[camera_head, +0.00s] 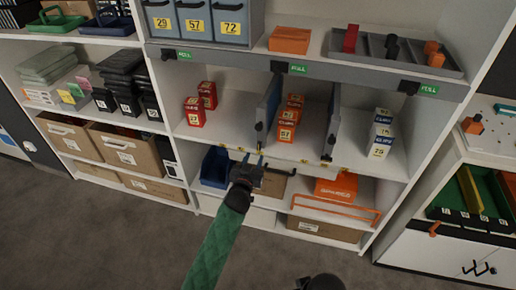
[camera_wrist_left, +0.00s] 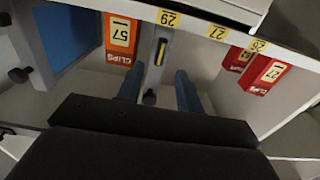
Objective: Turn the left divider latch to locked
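The left divider (camera_head: 267,108) is a grey-blue upright panel between the red cartons and the orange cartons. Its front edge (camera_wrist_left: 158,62) shows in the left wrist view, which looks upside down, with a yellow strip in a dark slot. The black latch knob (camera_head: 259,127) is on this edge; it also shows in the left wrist view (camera_wrist_left: 150,97), between the blue fingers and apart from them. My left gripper (camera_head: 253,160) is open, in front of and below the knob; its fingers also show in the wrist view (camera_wrist_left: 159,90). My right gripper's fingers are not visible.
The right divider (camera_head: 333,122) has its own black latch (camera_head: 326,157). Orange cartons (camera_head: 288,120) stand between the dividers, red cartons (camera_head: 195,110) to the left, and white-blue cartons (camera_head: 381,133) to the right. Below are a blue bin (camera_head: 214,167) and an orange box (camera_head: 337,188).

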